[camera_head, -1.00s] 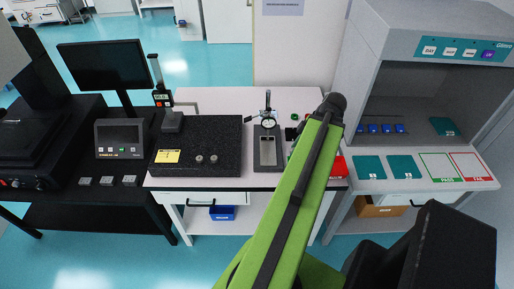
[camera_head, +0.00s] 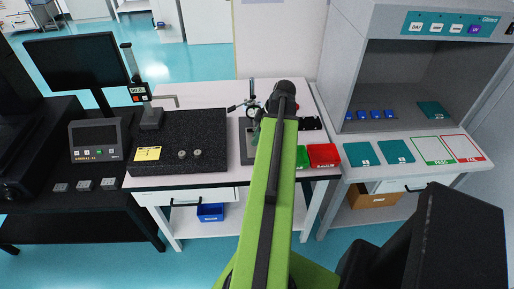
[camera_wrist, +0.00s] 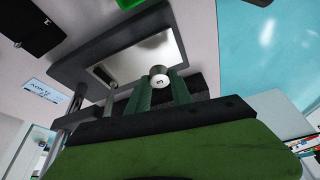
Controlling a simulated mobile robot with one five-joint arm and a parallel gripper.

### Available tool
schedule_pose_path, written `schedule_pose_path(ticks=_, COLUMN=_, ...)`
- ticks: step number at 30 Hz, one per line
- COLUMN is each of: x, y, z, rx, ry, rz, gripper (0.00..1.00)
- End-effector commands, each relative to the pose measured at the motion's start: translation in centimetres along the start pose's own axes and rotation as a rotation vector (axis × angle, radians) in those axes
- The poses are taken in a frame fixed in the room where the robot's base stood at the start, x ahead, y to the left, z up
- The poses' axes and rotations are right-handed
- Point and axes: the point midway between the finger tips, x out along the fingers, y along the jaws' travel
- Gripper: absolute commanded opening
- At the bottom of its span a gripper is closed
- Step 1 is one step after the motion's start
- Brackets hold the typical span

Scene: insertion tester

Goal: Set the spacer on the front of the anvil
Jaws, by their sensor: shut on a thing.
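My gripper (camera_wrist: 160,88) shows in the wrist view with its two green fingers closed on a small metal cylinder, the spacer (camera_wrist: 158,73), which has a dark mark on its end face. Behind the spacer lies a shiny grey plate in a dark frame, which looks like the anvil (camera_wrist: 150,48). I cannot tell whether the spacer touches it. My gripper and the held spacer are hidden there too.
Two small metal cylinders (camera_head: 190,153) stand on the black granite plate (camera_head: 180,125), left of the anvil. A green bin (camera_head: 302,157) and red bin (camera_head: 323,154) sit to the right. Gauge posts (camera_wrist: 110,98) rise close beside my fingers in the wrist view.

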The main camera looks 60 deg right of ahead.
Motion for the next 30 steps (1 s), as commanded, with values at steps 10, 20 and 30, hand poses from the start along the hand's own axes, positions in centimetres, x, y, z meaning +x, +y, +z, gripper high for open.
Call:
schedule_pose_path(ticks=10, x=3.2, y=0.0, z=1.2, rx=0.000, ry=0.000, rz=0.000, gripper=0.00)
schedule_pose_path(ticks=20, x=3.7, y=0.0, z=1.4, rx=-0.001, ry=0.000, rz=0.000, gripper=0.00)
schedule_pose_path(ticks=30, x=4.0, y=0.0, z=1.5, rx=-0.002, ry=0.000, rz=0.000, gripper=0.48)
